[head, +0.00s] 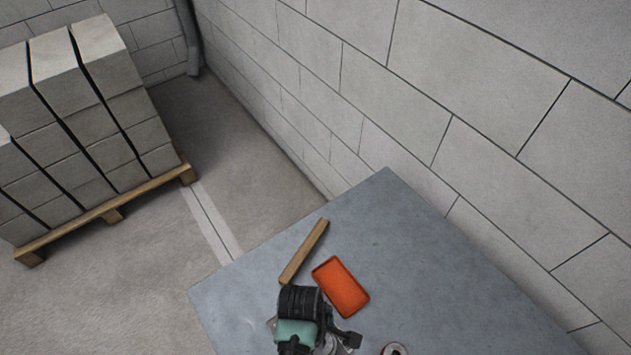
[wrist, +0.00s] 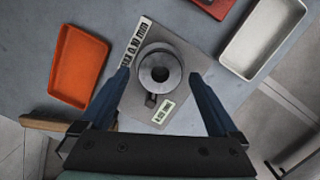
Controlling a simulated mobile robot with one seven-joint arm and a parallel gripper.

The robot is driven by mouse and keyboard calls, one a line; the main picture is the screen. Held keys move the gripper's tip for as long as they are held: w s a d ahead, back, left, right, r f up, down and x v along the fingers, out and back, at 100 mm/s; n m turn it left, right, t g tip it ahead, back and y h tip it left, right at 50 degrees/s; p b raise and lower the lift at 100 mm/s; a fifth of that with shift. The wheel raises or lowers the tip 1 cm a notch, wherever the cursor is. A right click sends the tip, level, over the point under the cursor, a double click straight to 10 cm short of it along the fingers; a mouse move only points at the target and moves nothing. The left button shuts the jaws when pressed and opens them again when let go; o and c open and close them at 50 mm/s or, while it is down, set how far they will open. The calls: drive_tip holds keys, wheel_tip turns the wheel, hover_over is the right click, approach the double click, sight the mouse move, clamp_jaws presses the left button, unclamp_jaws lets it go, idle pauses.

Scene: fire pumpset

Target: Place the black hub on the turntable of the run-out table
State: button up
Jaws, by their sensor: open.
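In the wrist view the run-out table (wrist: 187,60) is a grey plate with printed labels, one reading about 0.10 mm. A round grey turntable (wrist: 147,53) stands on it. A darker ring-shaped part with a dark centre (wrist: 160,74) shows at its middle; I cannot tell if this is the black hub resting there or part of the turntable. My gripper (wrist: 161,75) is open, its two blue fingers on either side of the round part, with visible gaps. In the head view my arm hides most of the run-out table.
An orange tray (wrist: 79,68) lies left of the plate, with a wooden strip (head: 304,252) beside it. A white tray (wrist: 262,38) and a red tray (wrist: 213,6) lie to the right. A ring-shaped part (head: 394,349) is near the front. A block wall (head: 470,150) borders the table.

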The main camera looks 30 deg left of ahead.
wheel_tip(320, 180, up, 11)
drive_tip(key=a, duration=0.2)
drive_tip(key=w+a+r+m+t+y, duration=0.25)
drive_tip(key=w+r+m+t, duration=0.45)
drive_tip(key=w+r, duration=0.95)
drive_tip(key=w+d+r+m+t+y, duration=0.1)
drive_tip(key=w+d+r+t, duration=0.15)
drive_tip(key=r, duration=0.45)
drive_tip(key=w+d+r+m+t+y, duration=0.1)
drive_tip(key=w+r+m+t, duration=0.1)
drive_tip(key=w+r+t, duration=0.35)
drive_tip(key=s+d+r+m+t, duration=0.1)
drive_tip(key=d+r+m+t, duration=0.1)
drive_tip(key=r, duration=0.7)
drive_tip(key=s+d+r+m+t, duration=0.1)
drive_tip(key=d+r+m+t, duration=0.15)
drive_tip(key=r, duration=0.65)
drive_tip(key=s+d+r+m+t+h, duration=0.1)
drive_tip(key=s+d+r+m+t, duration=0.1)
drive_tip(key=r, duration=0.8)
drive_tip(key=s+d+r+m+t+h, duration=0.1)
drive_tip(key=s+d+r+t, duration=0.3)
drive_tip(key=s+r, duration=0.5)
drive_tip(key=shift+s+d+r+m+t+h, duration=0.35)
drive_tip(key=shift+r+m+t, duration=0.2)
drive_tip(key=shift+m+t, duration=0.25)
